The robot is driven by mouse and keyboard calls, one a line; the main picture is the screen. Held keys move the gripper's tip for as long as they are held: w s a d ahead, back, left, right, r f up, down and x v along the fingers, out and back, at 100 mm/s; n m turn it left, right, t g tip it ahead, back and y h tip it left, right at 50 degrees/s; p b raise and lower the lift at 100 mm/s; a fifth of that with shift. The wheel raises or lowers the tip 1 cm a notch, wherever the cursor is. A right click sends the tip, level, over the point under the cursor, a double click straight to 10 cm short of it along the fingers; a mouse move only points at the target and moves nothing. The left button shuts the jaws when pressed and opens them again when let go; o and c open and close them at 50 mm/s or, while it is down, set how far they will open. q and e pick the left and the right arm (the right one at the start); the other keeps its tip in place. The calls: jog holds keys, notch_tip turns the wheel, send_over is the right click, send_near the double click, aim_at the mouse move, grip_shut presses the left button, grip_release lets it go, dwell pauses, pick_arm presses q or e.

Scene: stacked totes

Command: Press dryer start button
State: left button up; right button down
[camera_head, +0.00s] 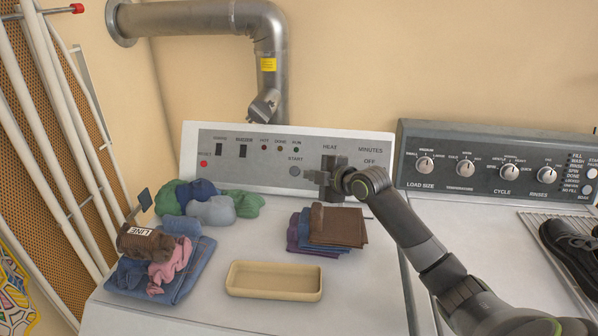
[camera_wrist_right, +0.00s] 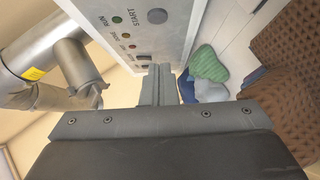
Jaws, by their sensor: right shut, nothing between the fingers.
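The dryer's start button (camera_head: 295,171) is a round grey button under the word START on the dryer's control panel (camera_head: 230,171). In the right wrist view the start button (camera_wrist_right: 157,16) shows near the top, beyond the fingertips. My right gripper (camera_head: 314,176) is shut and empty in front of the panel, just right of the button. A small gap shows between fingertips and button in the head view; depth is hard to judge. The right gripper's fingers also show in the right wrist view (camera_wrist_right: 160,80). My left gripper is not in view.
On the dryer top lie rolled clothes (camera_head: 212,208), folded jeans with bundles (camera_head: 185,285), folded cloths (camera_head: 338,226) and an empty tan tray (camera_head: 274,293). A washer panel (camera_head: 500,165) stands right, with shoes on a rack (camera_head: 572,262). A metal duct (camera_head: 270,50) rises behind.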

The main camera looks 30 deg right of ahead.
jog(key=p, duration=0.1)
send_near(291, 172)
jog(key=w+a, duration=0.3)
jog(key=w, duration=0.1)
jog(key=shift+w+d+f, duration=0.75)
jog(key=shift+d+f, duration=0.15)
jog(key=shift+f, duration=0.1)
